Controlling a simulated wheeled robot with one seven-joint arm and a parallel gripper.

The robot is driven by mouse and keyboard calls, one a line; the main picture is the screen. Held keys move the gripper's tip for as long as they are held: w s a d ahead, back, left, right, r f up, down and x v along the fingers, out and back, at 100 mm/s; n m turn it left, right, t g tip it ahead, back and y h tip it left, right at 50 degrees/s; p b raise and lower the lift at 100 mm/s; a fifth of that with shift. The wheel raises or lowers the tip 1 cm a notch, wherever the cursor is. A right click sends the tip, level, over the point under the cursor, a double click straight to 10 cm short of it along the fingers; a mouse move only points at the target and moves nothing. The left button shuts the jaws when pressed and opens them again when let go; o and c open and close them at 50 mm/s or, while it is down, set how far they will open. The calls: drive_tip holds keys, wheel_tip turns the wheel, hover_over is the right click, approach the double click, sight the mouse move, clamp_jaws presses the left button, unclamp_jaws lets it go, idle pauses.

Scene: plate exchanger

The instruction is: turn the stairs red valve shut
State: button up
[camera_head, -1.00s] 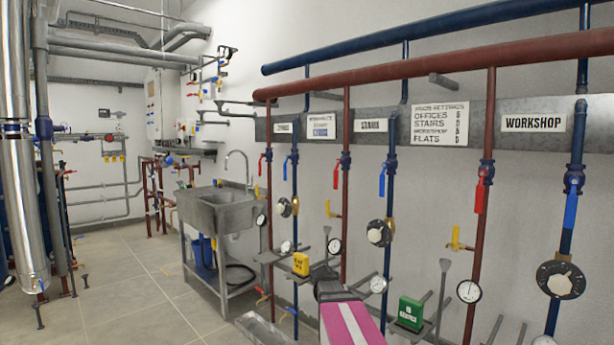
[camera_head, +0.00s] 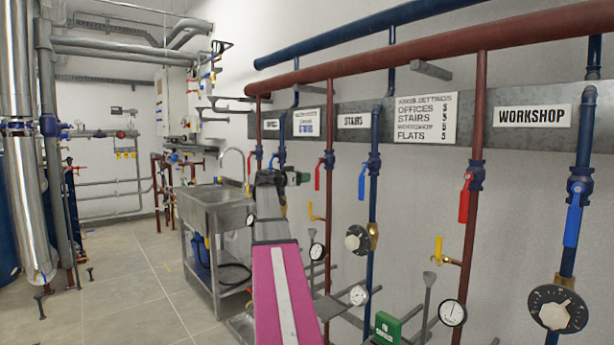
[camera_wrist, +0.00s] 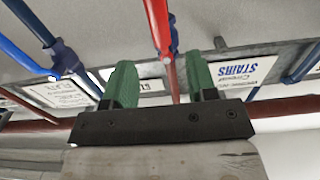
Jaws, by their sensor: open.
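The stairs red valve (camera_head: 317,175) has a red lever hanging down beside its red pipe (camera_head: 328,230), just left of the STAIRS sign (camera_head: 353,121). My gripper (camera_head: 298,178), with green fingers, is raised just left of this lever in the head view. In the wrist view, which looks upside down, my gripper (camera_wrist: 163,88) is open. A red lever (camera_wrist: 170,76) shows in the gap between its green fingers. I cannot tell if either finger touches it. Nothing is held.
The stairs blue lever (camera_head: 362,182) hangs to the right, with a black dial (camera_head: 356,239) below. The workshop red lever (camera_head: 465,198) is farther right. A steel sink (camera_head: 213,205) stands at the left. Gauges and a green box (camera_head: 387,327) are low in front.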

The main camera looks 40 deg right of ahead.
sight(316, 175)
drive_tip(key=d, duration=0.7)
drive_tip(key=w+d, duration=0.1)
drive_tip(key=d, duration=0.2)
drive_tip(key=shift+d, duration=0.2)
clamp_jaws()
drive_tip(key=shift+s, duration=0.1)
